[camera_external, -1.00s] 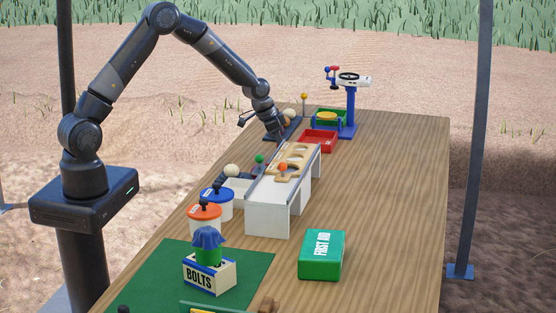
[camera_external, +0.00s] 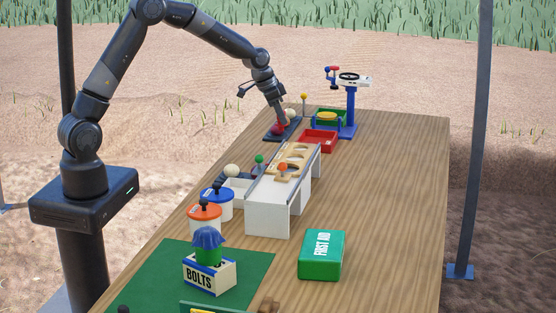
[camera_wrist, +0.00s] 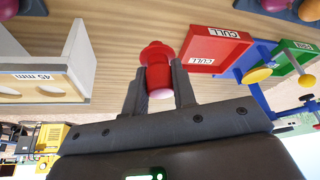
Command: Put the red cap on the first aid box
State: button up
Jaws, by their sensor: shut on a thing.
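The red cap (camera_wrist: 154,65) shows in the wrist view, with a wide rim and a pinkish end, between the two fingers. My gripper (camera_wrist: 158,82) is shut on it. In the external view my gripper (camera_external: 279,117) hangs over the blue tray at the far left of the table. A dark red shape shows at its fingertips there, and I cannot tell if it is the cap or an onion. The green first aid box (camera_external: 321,256), with white lettering, lies at the front right of the table, well apart from my gripper.
A white stand (camera_external: 268,205) with a wooden sizing board (camera_external: 294,158) stands mid-table. A red tray (camera_external: 318,140) and a blue-post scale (camera_external: 348,112) are beyond it. Lidded tubs and a bolts box (camera_external: 209,275) stand front left. The table's right side is clear.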

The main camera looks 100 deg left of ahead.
notch_tip(320, 180, up, 13)
jog(key=w+d+m+h, duration=0.1)
jog(key=w+d+m, duration=0.1)
jog(key=w+d, duration=0.65)
jog(key=w+d+m, duration=0.1)
jog(key=w+d, duration=0.2)
jog(key=d, duration=1.1)
jog(key=w+d+m+h, duration=0.1)
jog(key=w+d+m, duration=0.1)
jog(key=w+d, duration=0.65)
jog(key=s+d+m+h, duration=0.1)
jog(key=s+d+m, duration=0.1)
jog(key=d, duration=1.7)
jog(key=s+d+m+h, duration=0.1)
jog(key=s+d+m, duration=0.15)
jog(key=d, duration=1.65)
send_over(312, 236)
notch_tip(312, 236, down, 13)
jog(key=shift+r, duration=0.15)
jog(key=shift+f, duration=2)
